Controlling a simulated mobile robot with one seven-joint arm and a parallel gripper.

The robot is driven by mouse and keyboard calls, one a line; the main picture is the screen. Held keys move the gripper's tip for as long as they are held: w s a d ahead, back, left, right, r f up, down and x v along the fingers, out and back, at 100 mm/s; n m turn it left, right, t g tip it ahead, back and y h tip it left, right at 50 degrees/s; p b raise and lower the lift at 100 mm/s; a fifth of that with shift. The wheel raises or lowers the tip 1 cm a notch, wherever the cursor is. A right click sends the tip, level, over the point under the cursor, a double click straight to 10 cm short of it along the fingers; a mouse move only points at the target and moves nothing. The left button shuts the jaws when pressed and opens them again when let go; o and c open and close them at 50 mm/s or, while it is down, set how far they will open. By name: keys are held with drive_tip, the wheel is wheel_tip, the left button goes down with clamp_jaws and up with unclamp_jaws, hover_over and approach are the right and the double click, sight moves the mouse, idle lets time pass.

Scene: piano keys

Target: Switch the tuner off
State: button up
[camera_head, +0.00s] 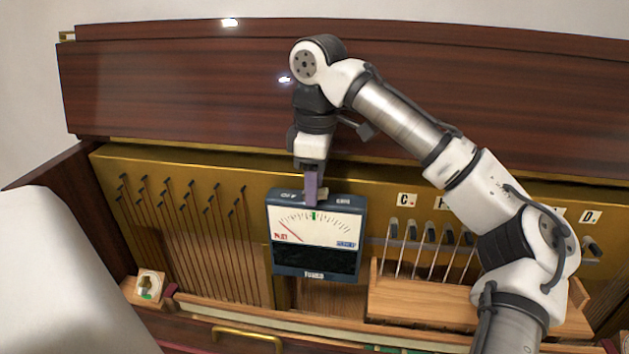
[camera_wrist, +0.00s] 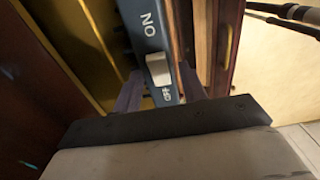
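The tuner (camera_head: 316,260) is a dark blue box with a white dial, its red needle at the left of the scale. It stands upright against the piano's front. The wrist view shows the tuner's narrow top face (camera_wrist: 146,25), with a pale switch (camera_wrist: 159,69) between the ON and OFF labels. I cannot tell for sure which way the switch is set. My gripper (camera_head: 312,196) points down at the tuner's top. In the wrist view its purple fingers are apart, one on each side of the top face near OFF. Contact with the tuner is unclear.
Thin tuning rods (camera_head: 188,215) stand to the left of the tuner. A wooden rack (camera_head: 425,300) holding several tools stands close on its right. A small wooden block (camera_head: 150,285) is at the lower left. The dark piano lid (camera_head: 180,85) rises behind.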

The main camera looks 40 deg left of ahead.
wheel_tip(320, 180, up, 14)
drive_tip(key=shift+d, duration=0.2)
idle(0.5)
drive_tip(key=shift+f, duration=0.15)
idle(0.5)
